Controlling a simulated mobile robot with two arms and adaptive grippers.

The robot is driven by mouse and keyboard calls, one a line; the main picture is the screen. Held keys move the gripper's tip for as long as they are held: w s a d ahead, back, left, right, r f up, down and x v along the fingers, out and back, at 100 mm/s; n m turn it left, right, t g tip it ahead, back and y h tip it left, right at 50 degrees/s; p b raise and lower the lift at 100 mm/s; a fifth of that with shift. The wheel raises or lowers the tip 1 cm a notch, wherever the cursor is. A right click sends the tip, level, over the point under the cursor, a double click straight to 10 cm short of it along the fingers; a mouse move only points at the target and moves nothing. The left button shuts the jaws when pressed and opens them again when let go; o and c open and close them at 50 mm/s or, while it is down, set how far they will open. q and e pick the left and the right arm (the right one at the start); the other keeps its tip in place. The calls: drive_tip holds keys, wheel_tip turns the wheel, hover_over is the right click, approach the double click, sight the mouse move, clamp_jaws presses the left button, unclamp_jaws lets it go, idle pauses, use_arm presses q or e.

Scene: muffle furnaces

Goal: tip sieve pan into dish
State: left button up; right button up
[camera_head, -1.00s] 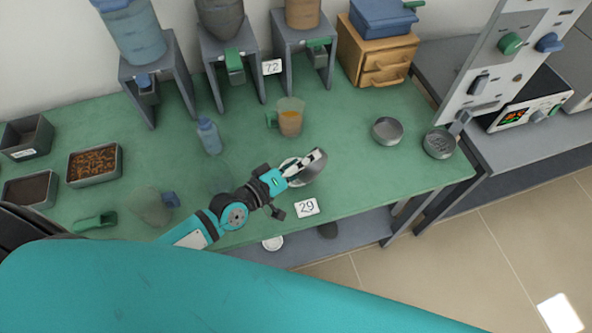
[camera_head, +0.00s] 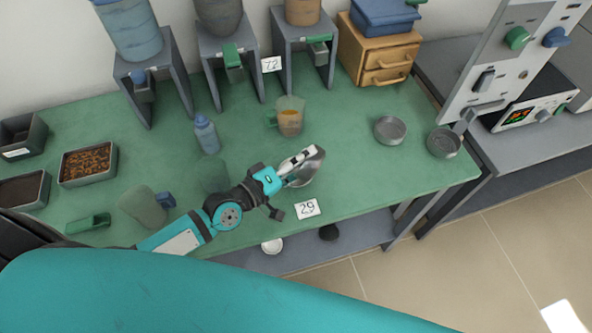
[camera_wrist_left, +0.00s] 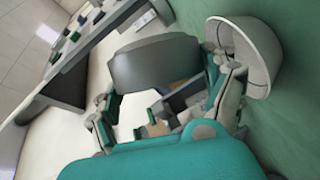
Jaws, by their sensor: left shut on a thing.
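My left gripper (camera_head: 304,160) is shut on a grey metal sieve pan (camera_head: 309,171) over the front middle of the green table. The pan is steeply tilted, with its inside partly showing in the head view. In the left wrist view the pan (camera_wrist_left: 155,62) is a grey curved wall between the fingers (camera_wrist_left: 170,105). A pale round dish (camera_wrist_left: 262,55) is beside the right-hand finger there, close to the pan. In the head view the gripper and pan mostly hide the dish. I cannot tell whether anything is falling from the pan. My right gripper is not in view.
A jug (camera_head: 290,117) and a blue bottle (camera_head: 207,134) stand behind the gripper. Two round metal pans (camera_head: 390,130) (camera_head: 444,142) are to the right. A "29" card (camera_head: 307,208) is at the front edge. Soil trays (camera_head: 88,163) are at left.

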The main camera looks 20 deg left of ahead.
use_arm(q)
drive_tip(key=shift+a+f+n+b, duration=0.25)
drive_tip(key=shift+n+b, duration=0.25)
drive_tip(key=shift+b, duration=0.85)
drive_tip(key=shift+r+h+b, duration=0.15)
drive_tip(key=shift+h+b, duration=0.15)
drive_tip(key=shift+a, duration=0.1)
drive_tip(key=shift+n+t+b, duration=0.3)
drive_tip(key=shift+n+b, duration=0.1)
drive_tip(key=shift+b, duration=0.15)
drive_tip(key=shift+w+a+n+b, duration=0.15)
drive_tip(key=shift+n+b, duration=0.25)
drive_tip(key=shift+b, duration=0.4)
drive_tip(key=shift+a, duration=0.1)
